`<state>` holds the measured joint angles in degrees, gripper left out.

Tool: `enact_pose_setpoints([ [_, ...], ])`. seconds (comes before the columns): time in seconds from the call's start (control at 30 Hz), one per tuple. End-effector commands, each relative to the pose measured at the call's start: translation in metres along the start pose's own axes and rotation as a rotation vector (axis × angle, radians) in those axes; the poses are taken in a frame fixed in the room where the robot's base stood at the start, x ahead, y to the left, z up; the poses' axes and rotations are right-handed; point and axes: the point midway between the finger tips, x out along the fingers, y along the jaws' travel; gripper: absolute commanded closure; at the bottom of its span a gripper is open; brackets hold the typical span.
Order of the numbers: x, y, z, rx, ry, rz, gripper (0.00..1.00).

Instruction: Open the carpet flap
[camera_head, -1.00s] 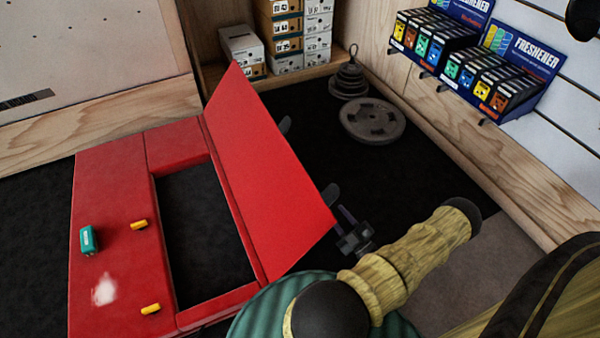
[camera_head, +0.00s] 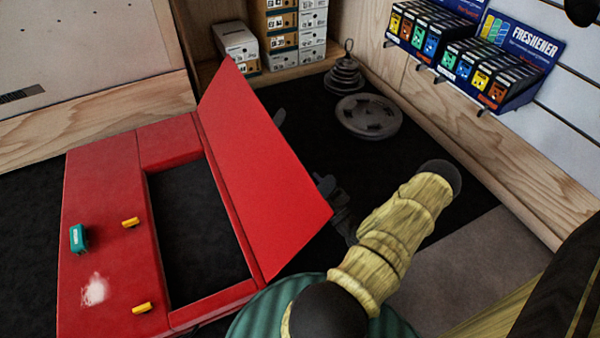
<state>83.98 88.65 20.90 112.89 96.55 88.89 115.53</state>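The red carpet flap (camera_head: 262,165) stands raised and tilted along the right side of a rectangular opening (camera_head: 200,228) in a red mat (camera_head: 100,215). The opening shows dark floor inside. My gripper (camera_head: 335,196) is a dark shape just right of the flap's lower right corner, at its far side. The flap's edge and the dark floor partly hide it. I cannot tell whether its fingers are open or whether it touches the flap.
Weight plates (camera_head: 368,116) lie on the dark floor behind. Boxes (camera_head: 290,35) stand at the back; a freshener display (camera_head: 470,60) hangs at right. Dark floor right of the flap is mostly clear.

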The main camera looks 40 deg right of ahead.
Motion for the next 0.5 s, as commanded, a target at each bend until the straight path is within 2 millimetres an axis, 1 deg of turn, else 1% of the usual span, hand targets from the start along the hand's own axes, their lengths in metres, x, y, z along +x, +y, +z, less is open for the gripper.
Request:
enact_pose_setpoints([
  [0.03,0.009,-0.003,0.002,0.000,0.005,-0.002,0.68],
  [0.3,0.054,-0.004,0.001,-0.001,0.007,-0.005,0.68],
  [0.4,0.065,-0.006,-0.001,0.003,0.008,-0.008,0.68],
  [0.5,0.071,-0.006,-0.003,0.004,0.009,-0.010,0.68],
])
